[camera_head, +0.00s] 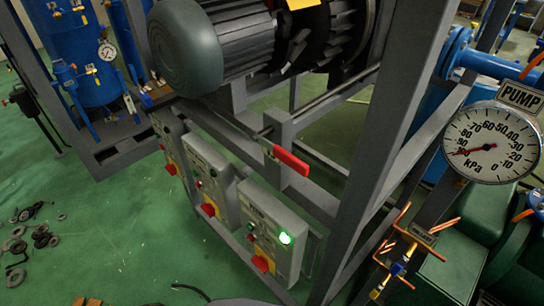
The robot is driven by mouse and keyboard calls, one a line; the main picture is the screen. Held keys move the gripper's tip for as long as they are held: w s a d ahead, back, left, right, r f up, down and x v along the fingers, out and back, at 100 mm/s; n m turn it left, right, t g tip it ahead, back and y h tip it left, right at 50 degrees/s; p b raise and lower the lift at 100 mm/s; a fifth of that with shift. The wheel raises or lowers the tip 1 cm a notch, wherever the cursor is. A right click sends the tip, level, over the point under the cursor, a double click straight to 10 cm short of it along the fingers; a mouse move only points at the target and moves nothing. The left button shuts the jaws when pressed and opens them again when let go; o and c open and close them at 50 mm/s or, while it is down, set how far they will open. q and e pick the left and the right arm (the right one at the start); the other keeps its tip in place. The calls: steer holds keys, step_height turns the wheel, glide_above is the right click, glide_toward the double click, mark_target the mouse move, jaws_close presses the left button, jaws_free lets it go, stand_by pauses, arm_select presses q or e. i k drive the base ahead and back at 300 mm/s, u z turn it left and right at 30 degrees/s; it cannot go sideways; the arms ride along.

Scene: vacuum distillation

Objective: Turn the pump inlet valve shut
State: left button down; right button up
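A small valve assembly with copper-coloured pipe stubs stands at the lower right, with a small label plate (420,233) whose text is too small to read surely. A small blue and yellow valve piece (397,270) sits low on it; I cannot tell whether it is open or shut. Above it is a round white gauge (491,142) in kPa under a PUMP sign (522,97), its red needle pointing left, near 90. A red lever (287,160) sits on the grey frame at the centre. Neither gripper is in view.
A grey steel frame post (395,130) stands between the centre and the gauge. Control boxes (270,232) with red knobs, one lit green, hang on the frame. A motor (245,45) sits above. Loose dark rings (18,247) lie on the green floor at left.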

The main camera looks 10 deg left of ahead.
mark_target(301, 168)
steer(key=k, duration=0.5)
steer(key=z, duration=1.45)
steer(key=i, duration=1)
steer(key=u, duration=2.2)
